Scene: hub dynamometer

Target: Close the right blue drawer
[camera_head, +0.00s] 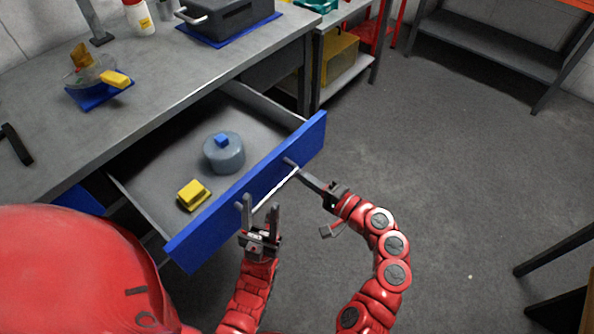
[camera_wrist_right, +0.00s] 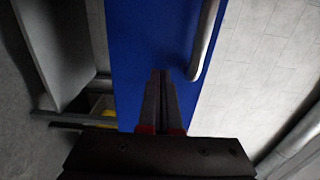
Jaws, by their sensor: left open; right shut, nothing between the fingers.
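The right blue drawer (camera_head: 247,193) is pulled well out from under the grey workbench. Its front carries a bar handle (camera_head: 272,190). A grey-blue round pot with a blue knob (camera_head: 224,153) and a yellow block (camera_head: 194,194) lie inside. My left gripper (camera_head: 260,205) is open, its fingers pointing up in front of the drawer's front, near the handle's left end. My right gripper (camera_head: 296,168) is shut and empty, its tips at the handle's right end. In the right wrist view its shut fingers (camera_wrist_right: 160,75) point at the blue front beside the handle (camera_wrist_right: 205,45); contact cannot be told.
The workbench top (camera_head: 160,75) holds a dark grey box (camera_head: 228,18) on a blue mat, a white bottle (camera_head: 138,18), and a glass bowl (camera_head: 90,68) by a yellow block. A shelf (camera_head: 345,75) stands beyond the drawer.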

